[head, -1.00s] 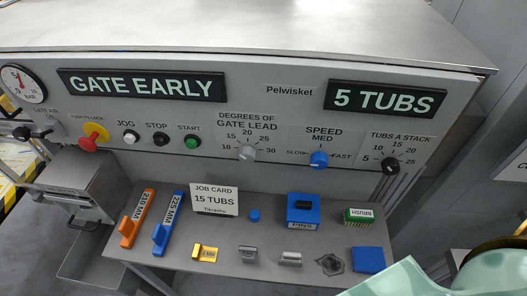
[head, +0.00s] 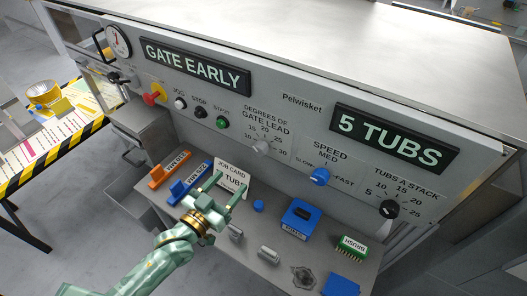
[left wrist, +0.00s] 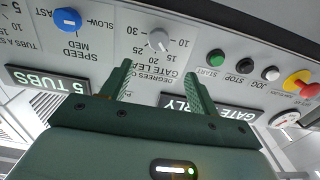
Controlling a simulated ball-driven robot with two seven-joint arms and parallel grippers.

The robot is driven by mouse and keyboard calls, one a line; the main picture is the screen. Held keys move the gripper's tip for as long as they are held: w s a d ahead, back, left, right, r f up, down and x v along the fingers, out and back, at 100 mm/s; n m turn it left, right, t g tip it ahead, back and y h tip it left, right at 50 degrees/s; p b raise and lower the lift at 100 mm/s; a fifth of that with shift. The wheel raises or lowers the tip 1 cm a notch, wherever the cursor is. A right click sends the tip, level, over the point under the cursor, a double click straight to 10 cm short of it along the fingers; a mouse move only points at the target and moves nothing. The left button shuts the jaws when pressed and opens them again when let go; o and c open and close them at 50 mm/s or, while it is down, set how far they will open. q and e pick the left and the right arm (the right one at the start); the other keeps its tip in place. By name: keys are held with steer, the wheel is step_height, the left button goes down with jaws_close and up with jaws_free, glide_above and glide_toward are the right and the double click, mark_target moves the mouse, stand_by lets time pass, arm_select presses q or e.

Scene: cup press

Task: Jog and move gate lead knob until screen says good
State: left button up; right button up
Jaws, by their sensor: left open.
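The screen (head: 195,67) reads "GATE EARLY". The grey gate lead knob (head: 261,147) sits on the panel below it, with a scale from 10 to 30; its exact setting is too small to tell. The white jog button (head: 180,103) is on the panel's left, beside the black stop button (head: 200,112) and green start button (head: 222,122). My left gripper (head: 224,187) is open and empty, in front of the panel near the job card. In the left wrist view, upside down, the knob (left wrist: 158,40) appears beyond and between the fingertips, apart from them. My right gripper is not in view.
The red push-to-lock button (head: 153,98) is left of jog. The blue speed knob (head: 319,177) and black tubs knob (head: 389,209) are to the right. The job card (head: 232,172), orange and blue gauges, blue block (head: 300,216) and brush (head: 352,246) stand on the shelf.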

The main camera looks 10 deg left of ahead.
mark_target(258, 152)
arm_select(q)
steer(key=b+x, duration=0.1)
steer(key=x, duration=1.3)
steer(key=shift+w+d, duration=0.1)
steer(key=shift+d, duration=0.2)
steer(key=c, duration=1)
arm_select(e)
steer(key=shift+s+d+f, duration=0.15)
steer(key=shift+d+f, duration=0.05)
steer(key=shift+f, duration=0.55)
